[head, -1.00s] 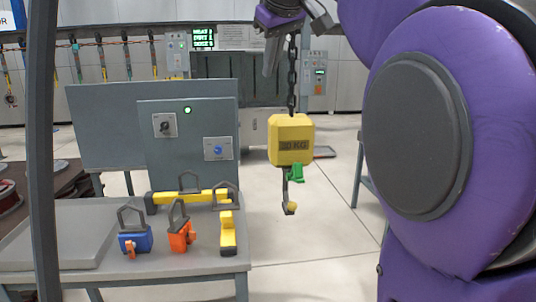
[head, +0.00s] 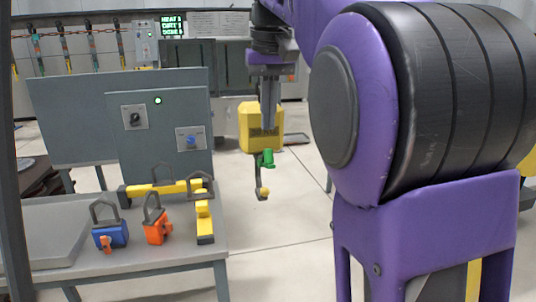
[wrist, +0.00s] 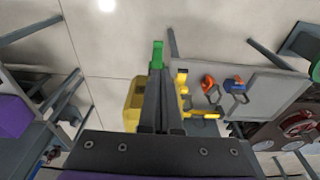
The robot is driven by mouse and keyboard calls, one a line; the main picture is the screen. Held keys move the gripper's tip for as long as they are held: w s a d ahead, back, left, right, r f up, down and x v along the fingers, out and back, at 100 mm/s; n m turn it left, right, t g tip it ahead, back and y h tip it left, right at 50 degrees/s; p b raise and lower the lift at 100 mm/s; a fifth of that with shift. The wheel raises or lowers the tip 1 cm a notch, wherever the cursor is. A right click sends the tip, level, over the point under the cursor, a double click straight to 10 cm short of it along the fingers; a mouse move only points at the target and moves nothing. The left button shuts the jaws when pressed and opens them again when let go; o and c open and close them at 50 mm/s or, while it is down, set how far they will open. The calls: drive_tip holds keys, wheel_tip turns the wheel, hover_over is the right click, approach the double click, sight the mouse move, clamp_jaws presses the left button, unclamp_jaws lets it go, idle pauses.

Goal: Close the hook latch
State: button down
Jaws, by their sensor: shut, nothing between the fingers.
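A dark hook (head: 258,181) hangs below a yellow hoist block (head: 248,135) in the head view. The hook's tip carries a yellow ball (head: 264,192). A green latch (head: 266,158) sits at the top right of the hook, with a visible gap between it and the ball. My gripper (head: 269,129) points down in front of the block, shut and empty, its tips just above the latch. In the wrist view the fingertips (wrist: 157,73) are close to the green latch (wrist: 157,53); contact cannot be told.
A grey table (head: 145,262) on the left holds a blue padlock (head: 111,236), an orange padlock (head: 158,232) and yellow lockout pieces (head: 204,222). A grey control panel (head: 155,150) stands behind them. The floor right of the hook is open, partly covered by my arm.

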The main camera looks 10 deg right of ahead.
drive_tip(key=b, duration=0.1)
hover_over(269, 165)
drive_tip(key=f, duration=0.5)
drive_tip(key=shift+w, duration=0.25)
drive_tip(key=shift+s+f+b, duration=0.3)
drive_tip(key=shift+f+b, duration=0.05)
drive_tip(key=shift+f, duration=0.35)
drive_tip(key=shift+f, duration=0.15)
drive_tip(key=shift+t, duration=0.3)
drive_tip(key=shift+s, duration=0.2)
drive_tip(key=shift+f+b, duration=0.1)
drive_tip(key=shift+b, duration=0.25)
